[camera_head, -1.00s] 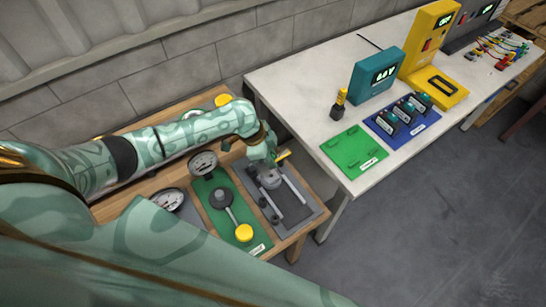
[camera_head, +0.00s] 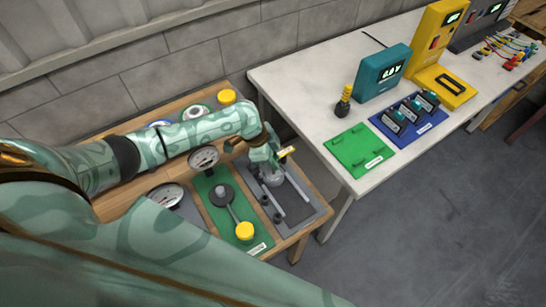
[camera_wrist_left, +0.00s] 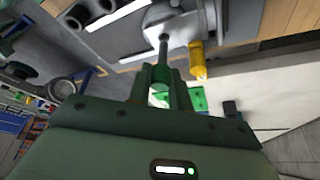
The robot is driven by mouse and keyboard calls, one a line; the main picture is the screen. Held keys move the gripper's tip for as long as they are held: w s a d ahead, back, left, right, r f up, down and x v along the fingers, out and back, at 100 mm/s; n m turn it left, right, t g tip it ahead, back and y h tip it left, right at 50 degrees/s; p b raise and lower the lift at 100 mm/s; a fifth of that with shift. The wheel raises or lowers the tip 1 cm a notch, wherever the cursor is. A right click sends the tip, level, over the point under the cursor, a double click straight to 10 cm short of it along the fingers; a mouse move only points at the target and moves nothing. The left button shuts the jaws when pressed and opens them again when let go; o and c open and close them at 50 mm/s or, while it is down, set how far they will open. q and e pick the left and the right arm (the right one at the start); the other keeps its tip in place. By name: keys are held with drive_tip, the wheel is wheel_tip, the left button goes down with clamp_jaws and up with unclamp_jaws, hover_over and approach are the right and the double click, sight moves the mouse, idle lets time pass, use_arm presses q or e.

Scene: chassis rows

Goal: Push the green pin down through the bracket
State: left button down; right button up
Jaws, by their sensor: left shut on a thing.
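The green pin (camera_wrist_left: 161,73) shows in the left wrist view as a short green part with a grey shaft that reaches to a grey rounded part. My left gripper (camera_wrist_left: 160,90) is shut on the green part. In the head view my left gripper (camera_head: 265,158) is low over the grey fixture plate (camera_head: 313,208), right above the grey bracket (camera_head: 272,179). The bracket also shows in the left wrist view (camera_wrist_left: 188,24). I cannot tell how deep the shaft sits in it. In the head view the pin is hidden by the gripper. My right gripper is not in view.
A yellow piece (camera_wrist_left: 197,62) stands close beside the bracket. A green plate (camera_head: 240,213) with a lever and yellow knob (camera_head: 244,231) lies left of the fixture. Gauges (camera_head: 203,160) stand nearby. A white table (camera_head: 322,94) stands to the right.

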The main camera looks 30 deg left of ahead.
use_arm(q)
drive_tip(key=shift+f+b, duration=0.5)
drive_tip(key=shift+f, duration=0.35)
idle(0.6)
drive_tip(key=shift+f, duration=0.25)
drive_tip(key=shift+f+b, duration=1)
drive_tip(key=shift+f, duration=0.25)
drive_tip(key=c, duration=1.2)
unclamp_jaws()
drive_tip(key=shift+r, duration=0.15)
drive_tip(key=p+v, duration=0.4)
drive_tip(key=v, duration=1.2)
drive_tip(key=shift+a, duration=0.15)
drive_tip(key=shift+s, duration=0.1)
